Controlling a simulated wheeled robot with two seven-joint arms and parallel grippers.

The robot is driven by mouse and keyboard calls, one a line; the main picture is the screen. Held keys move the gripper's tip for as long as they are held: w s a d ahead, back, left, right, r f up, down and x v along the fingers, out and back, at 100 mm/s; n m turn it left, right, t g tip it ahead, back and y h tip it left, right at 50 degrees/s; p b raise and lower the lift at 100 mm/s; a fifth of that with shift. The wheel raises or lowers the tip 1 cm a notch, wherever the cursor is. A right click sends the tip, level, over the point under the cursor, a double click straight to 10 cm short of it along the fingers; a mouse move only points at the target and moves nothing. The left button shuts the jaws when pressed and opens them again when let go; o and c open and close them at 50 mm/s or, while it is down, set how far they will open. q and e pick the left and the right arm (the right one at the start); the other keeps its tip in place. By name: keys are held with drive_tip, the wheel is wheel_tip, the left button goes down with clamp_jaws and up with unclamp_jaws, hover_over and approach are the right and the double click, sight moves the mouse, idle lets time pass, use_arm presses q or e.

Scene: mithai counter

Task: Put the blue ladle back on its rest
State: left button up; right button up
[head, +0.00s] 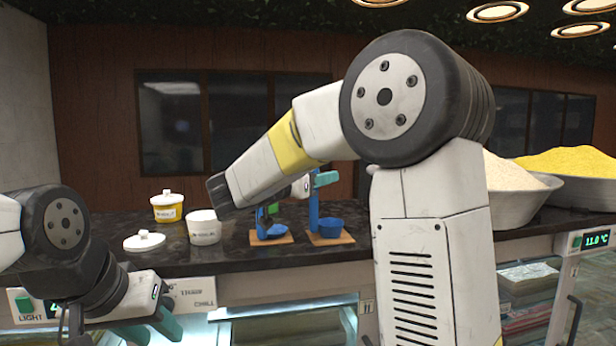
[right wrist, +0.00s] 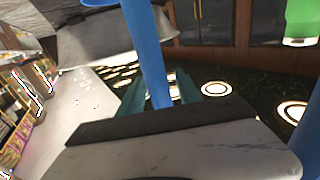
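A blue ladle (head: 330,226) is in the head view, its bowl low over the right wooden base (head: 344,239) beside an upright blue part (head: 314,210). My right gripper (head: 322,180) is at the top of that upright part, partly behind my own arm. In the right wrist view, a blue shaft (right wrist: 150,50) runs between its teal fingers (right wrist: 163,92). Light shows beside the shaft, so I cannot tell whether they clamp it. My left gripper (head: 150,330) is open and empty at the counter's front. A second blue bowl (head: 272,231) is over the left wooden base (head: 284,240).
A white tub (head: 204,228), a yellow tub with a white lid (head: 167,208) and a loose white lid (head: 144,241) stand on the dark counter (head: 230,255), left of the bases. Large bowls of pale (head: 520,202) and yellow (head: 590,190) food stand at the right.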

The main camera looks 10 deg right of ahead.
drive_tip(key=v, duration=1.2)
drive_tip(key=shift+r, duration=0.2)
